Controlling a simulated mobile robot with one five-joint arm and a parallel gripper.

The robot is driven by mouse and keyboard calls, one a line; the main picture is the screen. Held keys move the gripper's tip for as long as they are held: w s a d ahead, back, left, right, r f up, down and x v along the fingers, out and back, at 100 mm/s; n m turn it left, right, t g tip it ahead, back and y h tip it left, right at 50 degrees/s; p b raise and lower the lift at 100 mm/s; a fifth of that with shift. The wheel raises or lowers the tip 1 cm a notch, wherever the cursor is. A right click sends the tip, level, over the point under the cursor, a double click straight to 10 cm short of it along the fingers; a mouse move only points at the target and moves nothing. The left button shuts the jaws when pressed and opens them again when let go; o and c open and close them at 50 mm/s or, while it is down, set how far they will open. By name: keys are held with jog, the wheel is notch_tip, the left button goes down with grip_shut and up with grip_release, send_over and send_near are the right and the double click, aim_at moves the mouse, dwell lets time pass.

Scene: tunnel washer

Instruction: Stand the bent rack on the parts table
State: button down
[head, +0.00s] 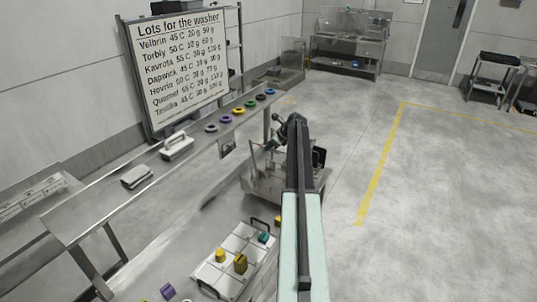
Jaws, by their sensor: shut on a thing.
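My arm reaches away from me, and my gripper (277,137) is small and dark at its far end, above a grey metal cart or stand. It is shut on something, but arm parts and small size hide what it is. I cannot make out a bent rack for certain. I cannot tell which surface is the parts table. A long grey metal table (110,199) runs along the left, with a pale handled block (177,146) and a small grey item (136,177) on it.
A light tray (213,273) with dark handles holds yellow and teal pieces in the front. Coloured rings (211,128) line the long table's far end. A lots board (181,69) stands behind. The floor (350,120) right of my arm is clear, with a yellow line.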

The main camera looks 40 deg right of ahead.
notch_tip(320, 180, down, 4)
jog(key=b, duration=0.3)
jog(key=shift+f, duration=0.2)
jog(key=c, duration=1.5)
grip_release()
jog(key=shift+f+b, duration=0.1)
jog(key=shift+b, duration=0.25)
jog(key=shift+c, duration=0.2)
jog(key=p+v, duration=0.9)
jog(key=v, duration=0.3)
